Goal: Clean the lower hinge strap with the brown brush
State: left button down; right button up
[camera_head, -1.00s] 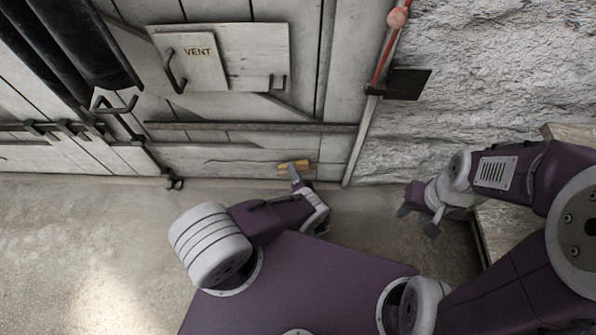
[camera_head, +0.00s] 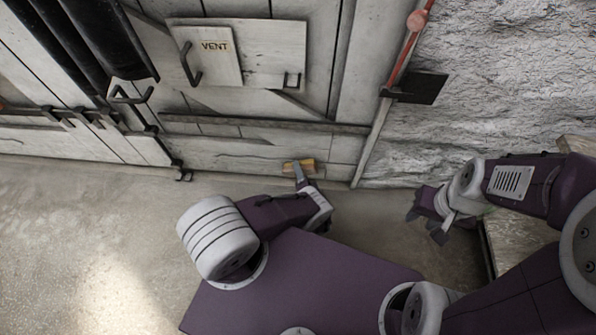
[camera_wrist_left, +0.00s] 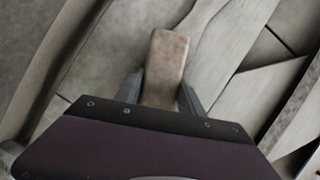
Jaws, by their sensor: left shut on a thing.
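The brown brush (camera_head: 299,166) is held at the low part of the pale plank door; in the left wrist view it is a brown block (camera_wrist_left: 165,62) standing up between two grey fingers. My left gripper (camera_head: 302,180) is shut on it. A long dark horizontal strap (camera_head: 270,125) crosses the door above the brush, apart from it in the picture. I take it for the lower hinge strap. Whether the brush touches the door is unclear. My right gripper (camera_head: 427,226) is open and empty at the right, with its fingers spread, near the rough wall.
A VENT panel (camera_head: 214,54) with dark handles sits higher on the door. Dark pipes (camera_head: 108,38) stand at the left. A red rod and black plate (camera_head: 416,87) are by the rough white wall (camera_head: 500,75). The concrete floor (camera_head: 70,240) is clear at left.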

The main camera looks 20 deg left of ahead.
aim_at(309, 173)
pick_arm(q)
jog(key=shift+w+d+r, duration=0.2)
jog(key=shift+d+r, duration=0.15)
jog(key=shift+d, duration=0.4)
jog(key=shift+w+d+r, duration=0.2)
jog(key=shift+d+r, duration=0.1)
jog(key=shift+d, duration=0.45)
jog(key=shift+s+a+f, duration=0.2)
jog(key=shift+s+a, duration=0.2)
jog(key=shift+s, duration=0.1)
jog(key=shift+s+a+f, duration=0.2)
jog(key=shift+s+a, duration=0.2)
jog(key=shift+s, duration=0.05)
jog(key=shift+s+p, duration=0.15)
jog(key=shift+p, duration=0.15)
jog(key=shift+w+a+b, duration=0.2)
jog(key=shift+w+b, duration=0.1)
jog(key=shift+w, duration=0.55)
jog(key=shift+s+a+f, duration=0.2)
jog(key=shift+a, duration=0.3)
jog(key=shift+s+a+f, duration=0.1)
jog(key=shift+a+f, duration=0.1)
jog(key=shift+a, duration=0.25)
